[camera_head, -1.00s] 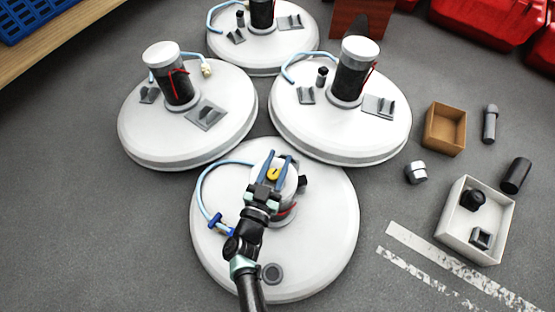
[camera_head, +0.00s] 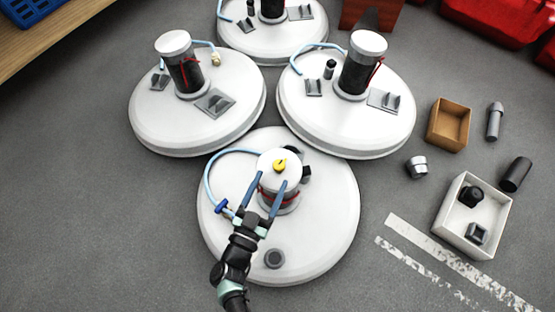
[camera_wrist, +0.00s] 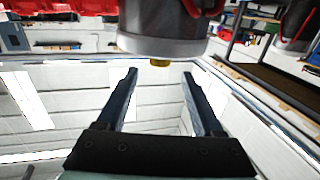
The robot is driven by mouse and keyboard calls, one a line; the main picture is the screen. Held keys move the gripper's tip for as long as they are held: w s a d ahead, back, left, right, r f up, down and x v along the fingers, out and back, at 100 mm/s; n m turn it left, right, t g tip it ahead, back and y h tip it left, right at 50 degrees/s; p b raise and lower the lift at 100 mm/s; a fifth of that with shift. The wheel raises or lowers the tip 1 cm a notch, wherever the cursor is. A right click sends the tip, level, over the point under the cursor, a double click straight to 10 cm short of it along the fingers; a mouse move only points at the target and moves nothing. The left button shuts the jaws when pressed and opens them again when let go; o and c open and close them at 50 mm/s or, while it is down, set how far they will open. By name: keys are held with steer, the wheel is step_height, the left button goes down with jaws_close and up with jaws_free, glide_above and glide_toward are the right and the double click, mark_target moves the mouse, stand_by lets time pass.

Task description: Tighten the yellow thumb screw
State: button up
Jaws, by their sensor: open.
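The yellow thumb screw (camera_head: 280,165) sits on top of the white cap (camera_head: 266,161) of the canister on the nearest tank (camera_head: 330,225). In the wrist view, which looks upside down, the screw (camera_wrist: 160,63) sticks out of the cap (camera_wrist: 160,46). My gripper (camera_head: 271,181) is open and empty. Its blue fingers are spread apart, with their tips on the near side of the screw in the head view. In the wrist view the gripper (camera_wrist: 160,73) shows the screw close to midway between the fingertips and beyond them, not clasped. The screw's seating is too small to judge.
Other white tanks with canisters (camera_head: 359,72) stand behind. A blue hose (camera_head: 212,176) with a clip curves left of the near canister. A white bin (camera_head: 448,225), a brown box (camera_head: 450,124) and loose cylinders lie on the floor at right. The floor at left is clear.

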steer(key=v, duration=0.3)
steer(key=shift+s+a, duration=0.1)
steer(key=shift+s, duration=0.15)
stand_by(0.4)
